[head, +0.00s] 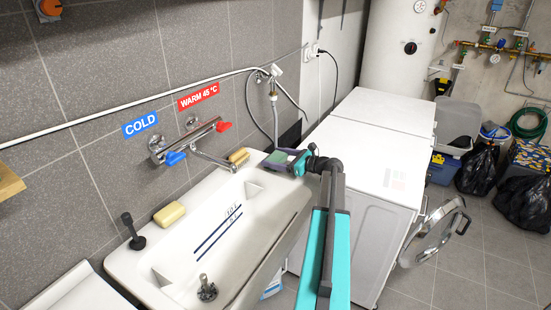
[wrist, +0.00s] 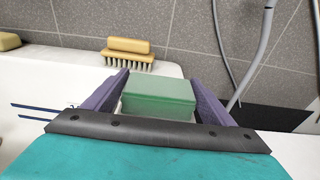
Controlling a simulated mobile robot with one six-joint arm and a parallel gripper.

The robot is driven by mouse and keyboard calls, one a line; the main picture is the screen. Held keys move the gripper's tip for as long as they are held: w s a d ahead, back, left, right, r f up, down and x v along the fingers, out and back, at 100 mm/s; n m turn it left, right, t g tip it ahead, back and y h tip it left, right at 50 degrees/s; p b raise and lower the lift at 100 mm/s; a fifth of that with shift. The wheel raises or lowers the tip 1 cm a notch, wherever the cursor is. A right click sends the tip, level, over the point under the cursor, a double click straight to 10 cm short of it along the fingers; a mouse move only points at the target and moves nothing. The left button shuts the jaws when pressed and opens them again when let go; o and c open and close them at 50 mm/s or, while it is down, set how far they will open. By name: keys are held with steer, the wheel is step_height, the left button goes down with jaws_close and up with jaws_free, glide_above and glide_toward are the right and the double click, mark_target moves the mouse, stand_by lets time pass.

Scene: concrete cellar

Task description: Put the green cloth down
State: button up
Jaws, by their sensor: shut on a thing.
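The green cloth (wrist: 158,94) is a folded block between the two purple fingers of my gripper (wrist: 155,92) in the wrist view. My gripper is shut on it. In the head view the green cloth (head: 279,157) shows small at my gripper (head: 283,160), over the far right end of the white sink (head: 296,198). I cannot tell whether the cloth touches the sink's rim.
A brush (head: 238,156) and a yellow sponge or soap (head: 169,214) lie on the sink's back ledge. The mixer tap (head: 188,142) is on the wall above. White machines (head: 372,140) stand to the right, one with an open round door (head: 434,232).

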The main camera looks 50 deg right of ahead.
steer(key=shift+f, duration=0.3)
steer(key=o, duration=1.1)
steer(key=shift+s, duration=0.1)
steer(key=b+v, duration=0.3)
steer(key=v, duration=1)
steer(key=shift+s+r, duration=0.1)
steer(key=shift+s, duration=0.2)
steer(key=shift+s, duration=0.1)
